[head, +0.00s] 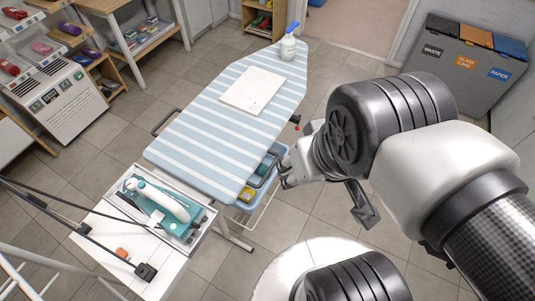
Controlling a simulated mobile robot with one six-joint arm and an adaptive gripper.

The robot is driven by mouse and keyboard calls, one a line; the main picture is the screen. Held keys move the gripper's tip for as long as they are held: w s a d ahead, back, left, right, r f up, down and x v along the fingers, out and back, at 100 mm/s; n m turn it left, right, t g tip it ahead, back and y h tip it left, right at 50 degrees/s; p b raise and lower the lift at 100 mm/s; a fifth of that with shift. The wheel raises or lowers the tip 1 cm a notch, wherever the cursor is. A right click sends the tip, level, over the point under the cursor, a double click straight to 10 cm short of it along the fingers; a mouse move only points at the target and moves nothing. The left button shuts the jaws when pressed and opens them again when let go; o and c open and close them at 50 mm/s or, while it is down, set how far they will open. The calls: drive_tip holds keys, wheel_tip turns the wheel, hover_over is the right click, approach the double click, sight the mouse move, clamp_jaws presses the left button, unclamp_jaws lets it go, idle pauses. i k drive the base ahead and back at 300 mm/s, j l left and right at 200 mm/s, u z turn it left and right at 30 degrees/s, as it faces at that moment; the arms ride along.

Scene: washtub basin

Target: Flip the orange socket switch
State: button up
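A small orange switch (122,254) sits on the white table at the lower left, beside a black cable and a black plug block (145,272). Its rocker position is too small to make out. My gripper (288,172) is far to the right of the switch, by the right edge of the ironing board. It is partly hidden by my arm, and I cannot make out its finger opening. Nothing is visibly held in it.
A teal and white iron (163,203) rests in a tray behind the switch. The striped ironing board (205,140) carries a white folded cloth (253,90) and a spray bottle (288,46). Black cables cross the white table. Bins (462,65) stand at upper right.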

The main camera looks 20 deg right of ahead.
sight(123, 253)
drive_tip(key=u, duration=1.9)
drive_tip(key=i+l+u, duration=0.2)
drive_tip(key=i, duration=0.3)
